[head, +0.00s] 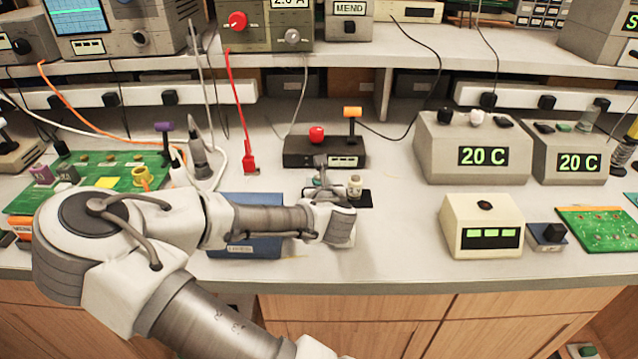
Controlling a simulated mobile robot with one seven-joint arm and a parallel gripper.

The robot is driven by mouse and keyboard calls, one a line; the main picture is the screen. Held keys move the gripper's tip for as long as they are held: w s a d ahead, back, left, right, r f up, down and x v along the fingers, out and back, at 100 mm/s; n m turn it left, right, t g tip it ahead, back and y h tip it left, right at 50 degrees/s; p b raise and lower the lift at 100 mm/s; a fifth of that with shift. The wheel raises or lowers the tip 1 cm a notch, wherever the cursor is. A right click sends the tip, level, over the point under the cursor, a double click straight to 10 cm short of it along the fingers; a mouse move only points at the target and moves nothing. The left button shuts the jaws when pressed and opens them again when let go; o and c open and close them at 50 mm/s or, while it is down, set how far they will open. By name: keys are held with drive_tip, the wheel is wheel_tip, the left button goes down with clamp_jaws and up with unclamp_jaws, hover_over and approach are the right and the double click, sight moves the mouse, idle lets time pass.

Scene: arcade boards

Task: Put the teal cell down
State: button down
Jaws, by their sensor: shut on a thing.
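My gripper (324,172) is over the left part of a small black pad (364,199) on the bench, in front of a dark box (296,152). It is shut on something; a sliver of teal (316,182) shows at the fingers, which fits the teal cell. My wrist and the fingers hide most of it, and I cannot tell whether it touches the pad. A small cream bottle-like piece (355,187) stands upright on the pad, just right of the gripper.
The dark box carries a red knob (317,134) and an orange-topped lever (352,113). A blue tray (246,246) lies under my forearm. Two grey units reading 20 C (483,156) (579,163) and a cream meter (482,226) stand right. Bench between pad and meter is clear.

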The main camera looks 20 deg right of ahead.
drive_tip(key=shift+c, duration=2.4)
unclamp_jaws()
